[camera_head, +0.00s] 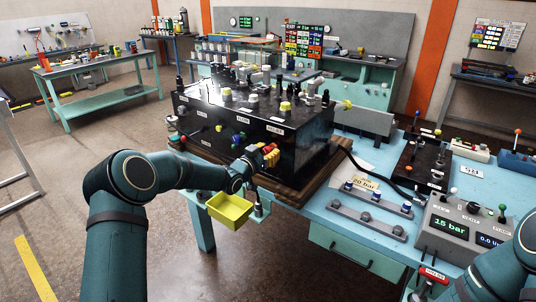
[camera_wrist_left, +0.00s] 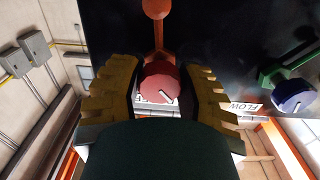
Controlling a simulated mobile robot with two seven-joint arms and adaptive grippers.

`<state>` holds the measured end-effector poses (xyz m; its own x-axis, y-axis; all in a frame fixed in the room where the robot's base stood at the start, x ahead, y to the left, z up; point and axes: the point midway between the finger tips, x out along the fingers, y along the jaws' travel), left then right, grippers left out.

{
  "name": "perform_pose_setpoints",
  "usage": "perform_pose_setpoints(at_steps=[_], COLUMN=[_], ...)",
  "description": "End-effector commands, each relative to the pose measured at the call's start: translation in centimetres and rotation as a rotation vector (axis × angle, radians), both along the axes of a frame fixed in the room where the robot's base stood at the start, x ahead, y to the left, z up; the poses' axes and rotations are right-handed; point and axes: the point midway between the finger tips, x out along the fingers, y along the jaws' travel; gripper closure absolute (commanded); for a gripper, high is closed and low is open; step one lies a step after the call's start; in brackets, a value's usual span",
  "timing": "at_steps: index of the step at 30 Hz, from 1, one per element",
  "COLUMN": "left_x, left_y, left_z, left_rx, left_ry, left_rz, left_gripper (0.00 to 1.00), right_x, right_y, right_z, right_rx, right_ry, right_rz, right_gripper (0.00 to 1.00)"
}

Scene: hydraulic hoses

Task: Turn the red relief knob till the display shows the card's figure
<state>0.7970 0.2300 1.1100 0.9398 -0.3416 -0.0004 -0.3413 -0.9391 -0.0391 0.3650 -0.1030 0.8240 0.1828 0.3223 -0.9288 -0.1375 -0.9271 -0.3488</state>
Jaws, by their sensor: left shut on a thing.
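The red relief knob (camera_wrist_left: 162,82) shows in the left wrist view on the black block's face, with a pale pointer mark towards its lower right. My left gripper (camera_head: 268,156) is shut on it, one yellow-padded finger on each side. In the head view the fingers largely hide the knob. The display (camera_head: 449,228) on the grey console at the right reads 15 bar. The card (camera_head: 365,183) on the bench reads 20 bar. My right arm shows at the lower right edge, but its gripper is out of view.
The black hydraulic block (camera_head: 225,125) carries several knobs and fittings. A blue knob (camera_wrist_left: 293,96) by the FLOW label is right of the red one in the wrist view. A yellow bin (camera_head: 230,209) hangs below my left wrist. Grey rails (camera_head: 368,215) lie on the bench.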

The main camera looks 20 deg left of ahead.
Motion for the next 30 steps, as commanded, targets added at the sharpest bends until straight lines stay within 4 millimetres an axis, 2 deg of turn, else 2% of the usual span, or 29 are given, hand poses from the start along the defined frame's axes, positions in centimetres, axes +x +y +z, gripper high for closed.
perform_pose_setpoints(at_steps=[14, 18, 30], left_x=[0.0, 0.0, 0.0], left_y=[-0.1, -0.1, 0.0], left_z=[-0.6, -0.5, -0.3], left_rx=[0.321, 0.430, 0.648], left_ry=[-0.120, -0.160, -0.236], left_rz=[0.000, 0.000, 0.000], left_gripper=[0.99, 0.99, 0.99], right_x=[-2.2, -1.8, -1.1], right_y=[0.4, 0.3, 0.2], right_z=[-7.3, -9.1, -12.1], right_rx=[0.011, 0.009, 0.006], right_ry=[0.049, 0.040, 0.024], right_rz=[0.037, 0.036, 0.032], right_gripper=[0.53, 0.53, 0.53])
